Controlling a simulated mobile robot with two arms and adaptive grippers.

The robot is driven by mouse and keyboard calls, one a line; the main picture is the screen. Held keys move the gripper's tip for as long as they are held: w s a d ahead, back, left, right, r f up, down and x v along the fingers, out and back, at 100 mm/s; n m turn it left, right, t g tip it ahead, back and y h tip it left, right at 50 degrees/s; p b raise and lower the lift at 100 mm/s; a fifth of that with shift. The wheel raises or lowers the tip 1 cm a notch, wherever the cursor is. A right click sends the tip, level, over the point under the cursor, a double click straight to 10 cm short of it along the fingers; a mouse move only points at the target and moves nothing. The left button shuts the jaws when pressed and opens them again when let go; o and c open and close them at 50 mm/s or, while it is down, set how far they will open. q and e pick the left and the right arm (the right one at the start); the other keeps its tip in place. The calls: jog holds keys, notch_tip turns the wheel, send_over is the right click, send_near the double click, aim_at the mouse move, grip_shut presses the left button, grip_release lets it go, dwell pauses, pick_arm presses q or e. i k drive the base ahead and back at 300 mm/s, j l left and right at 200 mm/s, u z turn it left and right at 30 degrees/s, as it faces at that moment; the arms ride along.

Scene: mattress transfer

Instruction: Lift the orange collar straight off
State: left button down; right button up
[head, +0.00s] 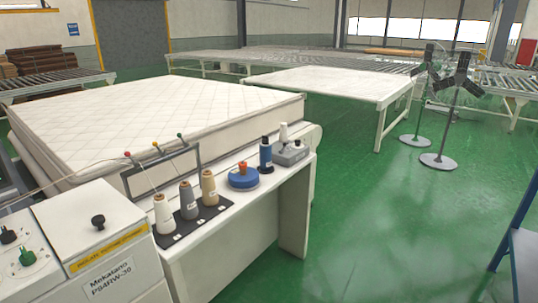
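A small orange piece (243,168), which looks like the orange collar, stands upright on top of a round blue disc (243,181). The disc rests on the white work table (223,220), between the tan thread cone and the blue spool. The orange piece is too small to tell its exact shape or how it is seated on the disc. Nothing touches it from above. Neither of my grippers shows in the head view.
A white cone (164,214), a grey cone (188,200) and a tan cone (209,187) stand on a dark mat left of the disc. A blue spool (265,155) stands at right. A mattress (150,120) lies behind.

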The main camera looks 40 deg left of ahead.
aim_at(244, 166)
jog(key=i+u, duration=0.4)
jog(key=i+l+u, duration=0.15)
jog(key=i+u, duration=0.3)
jog(key=i+l+u, duration=0.4)
jog(key=i, duration=0.15)
